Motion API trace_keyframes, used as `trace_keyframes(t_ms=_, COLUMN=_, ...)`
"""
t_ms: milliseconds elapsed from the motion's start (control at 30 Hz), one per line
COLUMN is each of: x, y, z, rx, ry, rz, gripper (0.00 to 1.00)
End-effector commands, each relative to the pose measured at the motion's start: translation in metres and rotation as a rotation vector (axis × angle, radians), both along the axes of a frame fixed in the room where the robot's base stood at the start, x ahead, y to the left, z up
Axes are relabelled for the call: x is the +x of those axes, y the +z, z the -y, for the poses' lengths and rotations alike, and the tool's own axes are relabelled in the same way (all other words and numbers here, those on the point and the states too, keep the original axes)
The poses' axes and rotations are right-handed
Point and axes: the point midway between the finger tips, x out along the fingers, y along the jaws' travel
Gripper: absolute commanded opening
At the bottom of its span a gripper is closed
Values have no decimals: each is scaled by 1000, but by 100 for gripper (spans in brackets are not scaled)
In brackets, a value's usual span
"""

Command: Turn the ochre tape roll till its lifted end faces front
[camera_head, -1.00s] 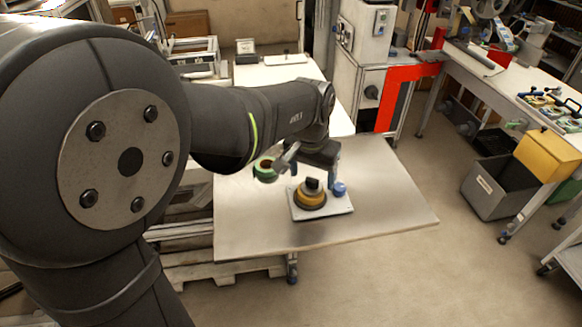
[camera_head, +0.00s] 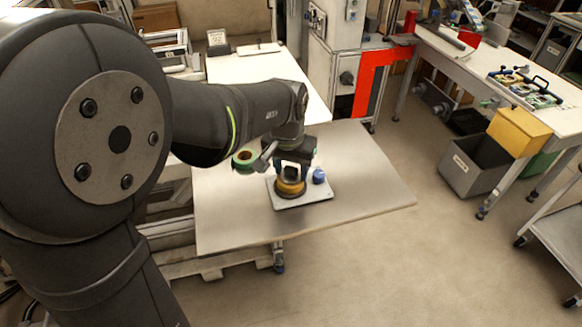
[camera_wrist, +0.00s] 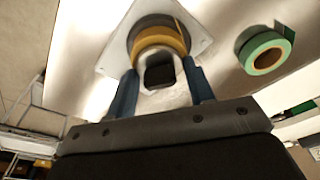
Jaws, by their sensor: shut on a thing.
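The ochre tape roll (camera_head: 291,187) lies flat on a pale square plate (camera_head: 318,194) on the table, with a dark ring around its base. The contact points are partly hidden.
A green tape roll (camera_head: 245,159) is left of the plate, and it also shows at right in the wrist view (camera_wrist: 267,54). The table's (camera_head: 365,180) right side is clear.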

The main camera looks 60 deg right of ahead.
Motion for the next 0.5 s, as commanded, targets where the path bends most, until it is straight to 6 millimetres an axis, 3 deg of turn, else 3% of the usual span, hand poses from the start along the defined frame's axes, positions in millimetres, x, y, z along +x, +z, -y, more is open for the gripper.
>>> trace_keyframes(t_ms=500, x=0, y=0, z=0, rx=1, ry=498, rz=0, gripper=21)
